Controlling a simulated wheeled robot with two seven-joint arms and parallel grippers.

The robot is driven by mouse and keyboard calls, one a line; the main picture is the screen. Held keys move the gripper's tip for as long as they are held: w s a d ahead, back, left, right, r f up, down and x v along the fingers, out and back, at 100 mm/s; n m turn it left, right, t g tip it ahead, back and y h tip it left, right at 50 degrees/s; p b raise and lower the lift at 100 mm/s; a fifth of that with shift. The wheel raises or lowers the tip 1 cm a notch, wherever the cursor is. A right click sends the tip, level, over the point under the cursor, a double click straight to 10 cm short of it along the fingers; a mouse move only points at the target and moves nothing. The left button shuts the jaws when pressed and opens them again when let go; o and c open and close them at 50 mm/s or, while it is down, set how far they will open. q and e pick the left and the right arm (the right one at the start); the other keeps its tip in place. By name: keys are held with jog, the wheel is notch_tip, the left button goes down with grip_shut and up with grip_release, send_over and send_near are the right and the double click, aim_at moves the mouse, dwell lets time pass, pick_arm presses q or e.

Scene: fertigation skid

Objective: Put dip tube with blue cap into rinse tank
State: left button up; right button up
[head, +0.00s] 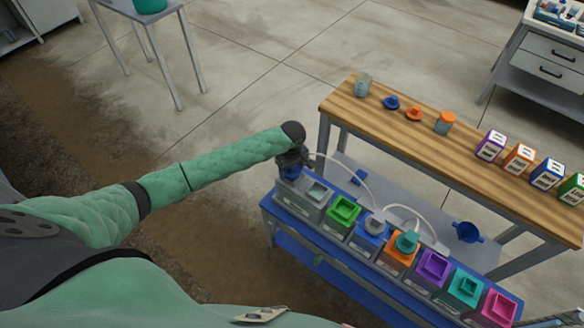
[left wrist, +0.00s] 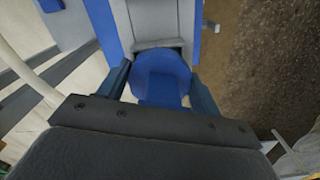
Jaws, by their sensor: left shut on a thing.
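My left gripper (head: 291,163) is shut on the blue cap (head: 291,173) of a dip tube, just above the back left end of the tank row. The blue cap (left wrist: 160,75) sits between the two fingers in the left wrist view. A pale hose (head: 345,165) arcs from the gripper to the right and down to the tanks. The leftmost tank (head: 301,204) has a grey-white top and lies just below the gripper. I cannot read which tank is the rinse tank. The tube's lower end is hidden. My right gripper is out of view.
Tanks with green (head: 342,211), blue, orange, purple (head: 433,267), teal and magenta tops continue right on a blue stand. Behind is a wooden bench (head: 450,145) with caps and coloured boxes. A blue funnel-like part (head: 467,232) lies on its lower shelf.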

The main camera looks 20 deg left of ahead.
pick_arm(q)
jog(key=shift+s+f, duration=0.15)
jog(key=shift+f, duration=0.1)
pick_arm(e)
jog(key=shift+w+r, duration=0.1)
pick_arm(q)
jog(key=shift+f, duration=0.1)
